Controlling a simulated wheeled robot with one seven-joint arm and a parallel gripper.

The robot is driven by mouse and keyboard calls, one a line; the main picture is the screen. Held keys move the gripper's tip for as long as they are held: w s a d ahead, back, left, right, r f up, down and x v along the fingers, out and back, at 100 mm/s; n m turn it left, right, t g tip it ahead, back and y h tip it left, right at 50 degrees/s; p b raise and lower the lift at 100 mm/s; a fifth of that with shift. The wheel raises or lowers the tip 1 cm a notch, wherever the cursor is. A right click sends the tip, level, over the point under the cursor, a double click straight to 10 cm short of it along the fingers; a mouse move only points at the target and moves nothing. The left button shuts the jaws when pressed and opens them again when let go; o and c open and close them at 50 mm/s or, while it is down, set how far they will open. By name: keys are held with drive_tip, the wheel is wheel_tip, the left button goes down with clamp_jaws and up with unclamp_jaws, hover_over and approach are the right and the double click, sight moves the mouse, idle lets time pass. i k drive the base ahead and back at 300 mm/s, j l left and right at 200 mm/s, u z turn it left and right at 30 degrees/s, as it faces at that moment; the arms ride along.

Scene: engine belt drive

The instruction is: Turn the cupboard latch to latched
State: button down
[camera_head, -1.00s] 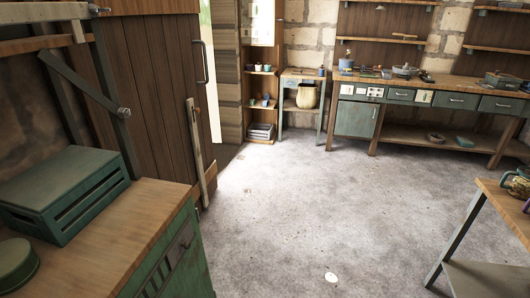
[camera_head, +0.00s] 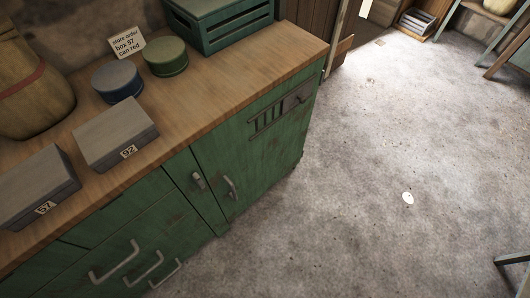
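The green cupboard (camera_head: 252,160) stands under the wooden counter, with its door facing the open floor. Two pieces of metal hardware sit side by side at the cupboard's left part: a short latch-like piece (camera_head: 198,180) on the left panel and a curved handle (camera_head: 230,187) on the door. The latch-like piece looks upright, slightly tilted; I cannot tell whether it is latched. The door looks flush with the front. My gripper is not in view.
On the counter (camera_head: 215,92) stand boxes marked 57 (camera_head: 38,185) and 92 (camera_head: 115,135), a blue can (camera_head: 117,82), a green can (camera_head: 166,56), a note (camera_head: 127,42) and a green crate (camera_head: 225,25). Drawers with handles (camera_head: 115,262) lie left. Floor (camera_head: 370,150) before the cupboard is free.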

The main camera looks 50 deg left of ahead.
sight(197, 178)
drive_tip(key=u, duration=1.55)
